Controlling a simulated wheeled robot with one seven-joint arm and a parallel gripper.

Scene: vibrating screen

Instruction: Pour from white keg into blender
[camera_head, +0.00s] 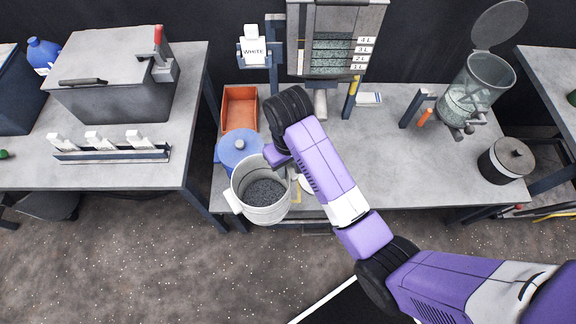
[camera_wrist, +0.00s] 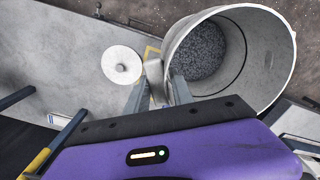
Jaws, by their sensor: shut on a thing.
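The white keg (camera_head: 268,214) is an open, off-white bucket holding dark grey granules. It is near the front edge of the middle table, roughly upright. The exact contact is partly hidden. At the table's right stands a clear drum with its round lid swung open, which looks like the blender (camera_head: 476,88). It is well away from the keg.
A white lid (camera_wrist: 121,66) lies on the table beside the keg. A blue lidded container (camera_head: 240,150) and an orange tray (camera_head: 239,108) are behind it. A grey lidded pot (camera_head: 507,160) stands near the blender. A graduated hopper (camera_head: 335,45) stands at the back. The table's centre right is clear.

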